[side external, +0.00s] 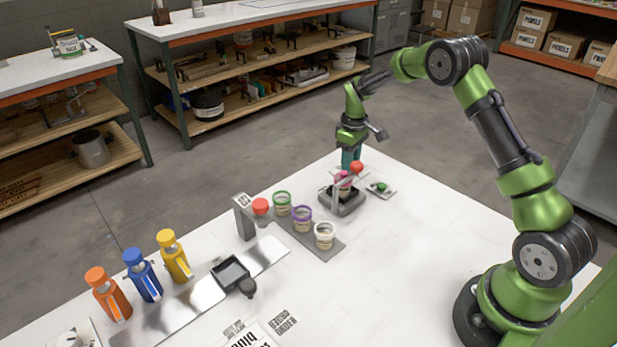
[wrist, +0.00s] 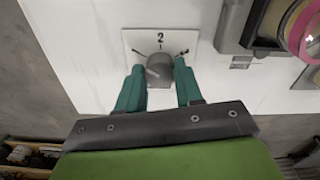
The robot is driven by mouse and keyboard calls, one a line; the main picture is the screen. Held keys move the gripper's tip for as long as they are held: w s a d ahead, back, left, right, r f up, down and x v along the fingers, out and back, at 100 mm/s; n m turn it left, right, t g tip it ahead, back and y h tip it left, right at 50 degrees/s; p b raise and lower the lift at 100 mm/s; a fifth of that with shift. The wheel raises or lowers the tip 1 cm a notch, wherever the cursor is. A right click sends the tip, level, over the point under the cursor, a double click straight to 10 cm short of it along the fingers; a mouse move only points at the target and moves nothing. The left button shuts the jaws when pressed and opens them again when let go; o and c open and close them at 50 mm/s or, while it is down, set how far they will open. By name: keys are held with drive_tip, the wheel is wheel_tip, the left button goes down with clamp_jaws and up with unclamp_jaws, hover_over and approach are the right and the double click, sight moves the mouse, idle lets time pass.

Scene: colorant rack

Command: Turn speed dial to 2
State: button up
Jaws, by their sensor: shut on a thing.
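The speed dial (wrist: 160,70) is a grey round knob on a white plate (wrist: 135,42) marked "2" at its top middle, with small marks to either side. A faint light line on the knob seems to point to the lower left, away from the 2, but it is hard to read. My gripper (wrist: 160,80) has its teal fingers closed on the knob from both sides. In the side external view my gripper (side external: 351,160) points down at the far corner of the white table, behind the grey machine (side external: 345,204). The dial is hidden there.
The machine, holding a pink-rimmed jar (wrist: 308,30), stands close to the right of the plate in the wrist view. A green button (side external: 381,187) sits beside it. Several rimmed jars on a grey strip (side external: 328,250) and coloured bottles (side external: 145,275) stand further left.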

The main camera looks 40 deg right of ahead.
idle(0.3)
drive_tip(key=m, duration=0.5)
drive_tip(key=shift+m, duration=0.4)
drive_tip(key=m, duration=0.5)
drive_tip(key=shift+r+m, duration=0.1)
drive_tip(key=shift+m, duration=0.3)
drive_tip(key=o, duration=1)
wheel_tip(320, 180, up, 17)
drive_tip(key=shift+f, duration=0.1)
